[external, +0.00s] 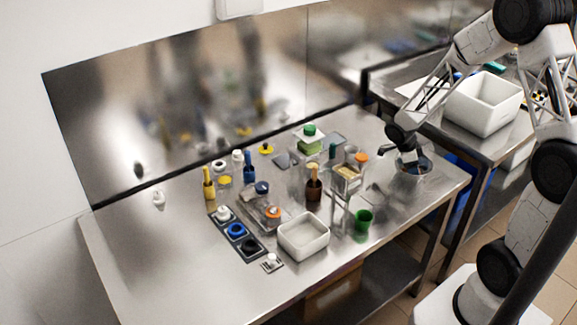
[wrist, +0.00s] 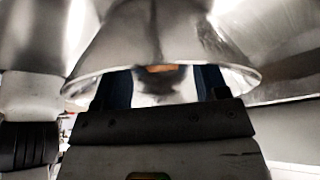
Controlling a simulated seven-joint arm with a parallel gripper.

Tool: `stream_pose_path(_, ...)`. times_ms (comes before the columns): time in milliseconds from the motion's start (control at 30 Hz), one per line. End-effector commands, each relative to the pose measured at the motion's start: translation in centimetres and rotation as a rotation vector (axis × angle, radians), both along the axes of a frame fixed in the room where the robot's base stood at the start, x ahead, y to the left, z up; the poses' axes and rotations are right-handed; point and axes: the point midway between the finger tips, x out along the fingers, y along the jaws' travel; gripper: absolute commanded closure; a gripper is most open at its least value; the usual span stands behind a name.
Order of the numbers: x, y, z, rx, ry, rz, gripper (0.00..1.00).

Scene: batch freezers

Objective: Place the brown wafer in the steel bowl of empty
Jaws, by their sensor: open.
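The steel bowl (external: 400,177) stands near the right end of the steel table in the external view. My gripper (external: 411,163) points down at the bowl, with its tip at or inside the rim. In the wrist view the bowl's shiny wall (wrist: 120,45) and curved rim fill the upper middle. My gripper's dark blue fingers (wrist: 163,84) are spread apart, partly behind the rim. A small orange-brown patch (wrist: 160,68) shows between the fingers; I cannot tell if it is the brown wafer or a reflection. I cannot make out the wafer for certain in either view.
Left of the bowl are a green cup (external: 363,222), a clear orange-topped container (external: 347,176) and a brown bottle (external: 313,190). A white bin (external: 303,237) and a dark tray (external: 251,250) sit nearer the front. The left part of the table is mostly clear.

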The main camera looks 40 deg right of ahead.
Motion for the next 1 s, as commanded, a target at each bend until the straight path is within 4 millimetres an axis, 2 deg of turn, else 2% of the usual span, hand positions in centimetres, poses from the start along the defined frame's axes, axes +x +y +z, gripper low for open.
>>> stream_pose_path(267,0.0,0.0,1.2,0.0,-0.002,-0.001,0.33)
stream_pose_path(733,0.0,0.0,6.1,0.0,-0.002,-0.001,0.33)
stream_pose_path(1000,0.0,0.0,7.0,0.001,0.001,0.0,0.33)
